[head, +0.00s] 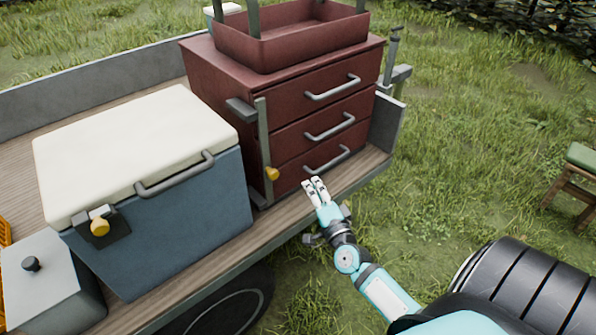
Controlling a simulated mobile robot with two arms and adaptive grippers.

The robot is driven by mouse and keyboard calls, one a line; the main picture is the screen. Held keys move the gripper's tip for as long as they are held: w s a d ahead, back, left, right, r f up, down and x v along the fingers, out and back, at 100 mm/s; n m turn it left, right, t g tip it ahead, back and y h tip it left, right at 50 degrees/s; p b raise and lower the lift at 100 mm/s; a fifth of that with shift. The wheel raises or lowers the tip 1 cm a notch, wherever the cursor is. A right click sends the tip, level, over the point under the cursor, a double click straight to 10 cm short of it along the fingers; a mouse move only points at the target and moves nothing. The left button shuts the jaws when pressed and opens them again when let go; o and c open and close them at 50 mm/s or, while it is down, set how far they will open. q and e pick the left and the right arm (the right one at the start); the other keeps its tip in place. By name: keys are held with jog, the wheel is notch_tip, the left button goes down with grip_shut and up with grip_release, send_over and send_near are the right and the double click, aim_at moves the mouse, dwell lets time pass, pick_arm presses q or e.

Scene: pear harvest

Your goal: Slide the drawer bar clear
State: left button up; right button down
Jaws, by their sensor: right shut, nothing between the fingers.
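The drawer bar (264,135) is a narrow grey-green upright strip at the left side of the red drawer cabinet's (225,75) front. It has a yellow knob (272,173) near its lower end and a dark bracket (241,109) by its top. Three drawers with grey handles (333,87) are closed to its right. My right gripper (315,185) is shut and empty, in front of the lowest drawer, right of the yellow knob and apart from it. My left gripper is not in view.
The cabinet stands on a wooden trailer bed (285,213) with a red tray (290,45) on top. A blue cooler (165,235) with a cream lid stands close to its left. A grey box (45,285) is at the lower left.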

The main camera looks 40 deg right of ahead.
aim_at(277, 174)
jog(key=x, duration=1)
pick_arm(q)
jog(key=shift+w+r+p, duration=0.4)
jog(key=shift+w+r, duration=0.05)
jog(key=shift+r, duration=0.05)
pick_arm(e)
jog(key=a, duration=0.2)
jog(key=a+f, duration=0.1)
jog(key=a, duration=0.1)
jog(key=shift+s, duration=0.4)
jog(key=a+p, duration=0.1)
jog(key=a, duration=0.2)
jog(key=shift+s+a, duration=0.15)
jog(key=shift+a, duration=0.15)
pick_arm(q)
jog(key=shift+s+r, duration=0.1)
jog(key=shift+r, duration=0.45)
pick_arm(e)
jog(key=shift+f, duration=0.1)
